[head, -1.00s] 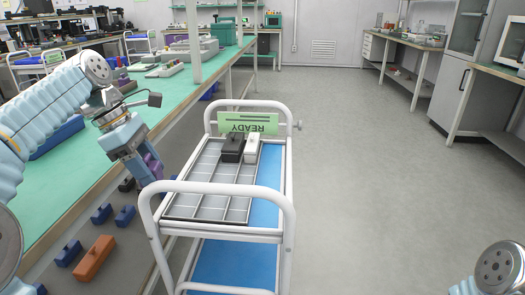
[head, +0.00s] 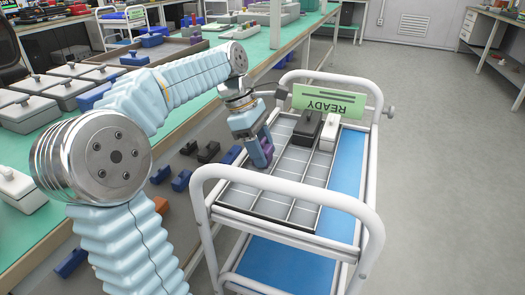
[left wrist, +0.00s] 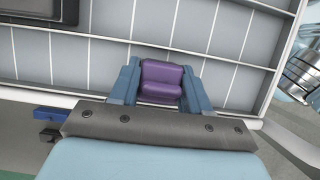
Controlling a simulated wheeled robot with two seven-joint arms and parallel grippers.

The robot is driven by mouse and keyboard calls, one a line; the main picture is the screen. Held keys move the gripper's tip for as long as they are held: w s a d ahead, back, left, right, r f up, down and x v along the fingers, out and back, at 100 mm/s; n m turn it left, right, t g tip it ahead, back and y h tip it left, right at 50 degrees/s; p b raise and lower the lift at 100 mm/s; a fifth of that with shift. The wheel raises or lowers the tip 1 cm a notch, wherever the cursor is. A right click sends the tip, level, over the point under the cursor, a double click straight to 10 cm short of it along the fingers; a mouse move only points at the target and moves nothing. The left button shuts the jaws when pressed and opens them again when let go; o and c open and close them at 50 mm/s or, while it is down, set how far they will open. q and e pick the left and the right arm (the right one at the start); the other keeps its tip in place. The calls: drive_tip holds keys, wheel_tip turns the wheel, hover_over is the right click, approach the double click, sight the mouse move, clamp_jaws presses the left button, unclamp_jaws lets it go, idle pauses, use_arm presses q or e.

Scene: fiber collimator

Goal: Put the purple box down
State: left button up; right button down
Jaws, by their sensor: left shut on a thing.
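The purple box (head: 268,146) is mostly hidden by the fingers in the head view. In the left wrist view the purple box (left wrist: 162,80) sits between the two blue fingertips. My left gripper (head: 260,152) is shut on it, at the left side of the grey divided tray (head: 297,190) on the white cart. The tray's compartments (left wrist: 105,62) lie beneath and beyond the box in the left wrist view. I cannot tell whether the box touches the tray floor. My right gripper is out of view.
A black box (head: 307,128) and a white box (head: 328,132) stand at the tray's far end, near a green READY sign (head: 330,100). The near compartments look empty. The cart's white rail (head: 290,187) rises at the front. Several dark and blue boxes lie below the bench.

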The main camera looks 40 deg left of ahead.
use_arm(q)
drive_tip(key=o, duration=1.2)
drive_tip(key=shift+o, duration=0.2)
drive_tip(key=p+v, duration=0.4)
drive_tip(key=v, duration=0.8)
drive_tip(key=shift+r, duration=0.15)
